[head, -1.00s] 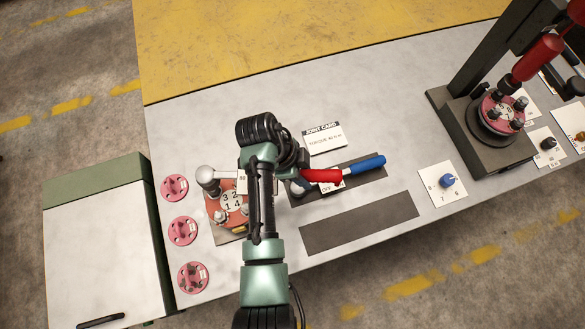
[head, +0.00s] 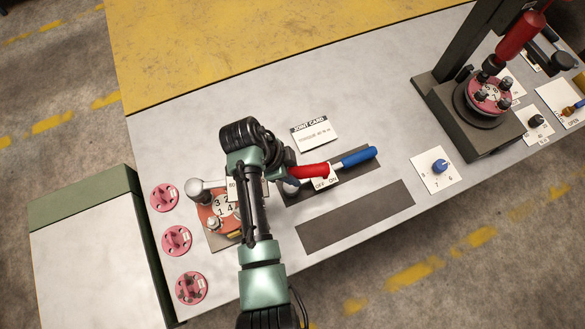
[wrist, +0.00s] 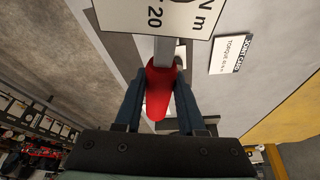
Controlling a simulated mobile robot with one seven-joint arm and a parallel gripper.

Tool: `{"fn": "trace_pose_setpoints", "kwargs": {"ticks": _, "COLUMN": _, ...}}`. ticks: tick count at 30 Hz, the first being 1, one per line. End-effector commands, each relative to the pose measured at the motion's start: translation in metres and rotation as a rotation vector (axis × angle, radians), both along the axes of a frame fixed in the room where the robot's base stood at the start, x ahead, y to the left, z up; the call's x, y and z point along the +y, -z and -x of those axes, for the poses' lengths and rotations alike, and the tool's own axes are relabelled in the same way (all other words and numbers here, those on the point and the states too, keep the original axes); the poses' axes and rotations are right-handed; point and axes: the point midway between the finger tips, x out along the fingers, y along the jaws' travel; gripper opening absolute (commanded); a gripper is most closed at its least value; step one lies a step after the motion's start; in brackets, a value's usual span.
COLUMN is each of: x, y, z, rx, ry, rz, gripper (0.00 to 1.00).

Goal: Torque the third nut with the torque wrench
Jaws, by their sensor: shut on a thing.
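The torque wrench has a red handle (head: 309,171), a flat scale plate (head: 233,188) and a silver head (head: 194,188). My gripper (wrist: 160,90) is shut on the red handle in the wrist view, its fingers on both sides. The wrench's head is over the upper-left nut position of the red spool flange (head: 211,224), by the numbers on its white centre. The head hides any nut beneath it, so I cannot tell how it seats. A silver nut (head: 213,224) shows at the flange's lower left. My arm covers the flange's right side.
A blue-handled tool (head: 358,157) lies on a dark mat (head: 372,168) beside an ON/OFF label. The joint card (head: 314,133) lies behind. Pink flanges (head: 176,241) lie left. A press (head: 480,110) and a blue knob (head: 439,166) stand right. An empty dark strip (head: 355,220) lies in front.

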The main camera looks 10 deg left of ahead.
Motion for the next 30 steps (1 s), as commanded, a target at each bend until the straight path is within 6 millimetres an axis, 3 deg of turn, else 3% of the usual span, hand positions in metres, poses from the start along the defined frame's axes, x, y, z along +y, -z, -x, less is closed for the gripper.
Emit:
{"fn": "trace_pose_setpoints", "kwargs": {"ticks": 13, "x": 0.000, "y": -0.001, "z": -0.002, "rx": -0.005, "ry": 0.000, "rz": -0.002, "gripper": 0.00}}
{"fn": "trace_pose_setpoints", "kwargs": {"ticks": 30, "x": 0.001, "y": 0.018, "z": -0.002, "rx": -0.005, "ry": 0.000, "rz": -0.002, "gripper": 0.00}}
